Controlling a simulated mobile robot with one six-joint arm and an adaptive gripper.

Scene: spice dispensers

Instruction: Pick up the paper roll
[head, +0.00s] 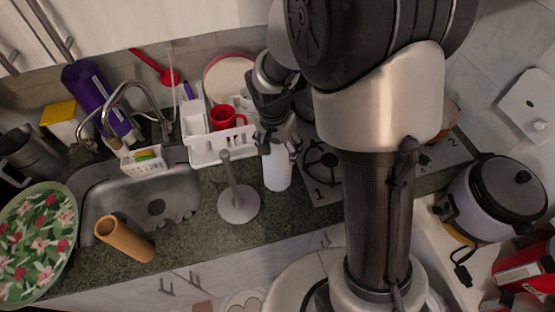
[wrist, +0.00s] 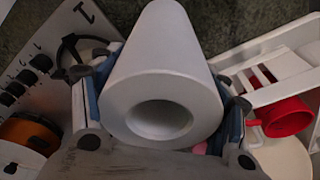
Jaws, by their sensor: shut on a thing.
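The white paper roll (head: 277,172) is upright at the counter in the head view, between the grey paper roll holder (head: 239,199) and the stove. It fills the middle of the wrist view (wrist: 165,75), its hollow end facing the camera. My gripper (head: 277,146) is around the roll's upper part, shut on it from both sides. In the wrist view the fingers (wrist: 162,112) press against its left and right sides. The holder's bare post stands to the left of the roll, apart from it. I cannot tell whether the roll's bottom touches the counter.
A white dish rack (head: 222,149) with a red mug (head: 228,117) stands just behind and left of the roll. The stove (head: 322,190) is to the right. The sink (head: 150,200) and a tan cylinder (head: 124,239) are left. Some counter in front is clear.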

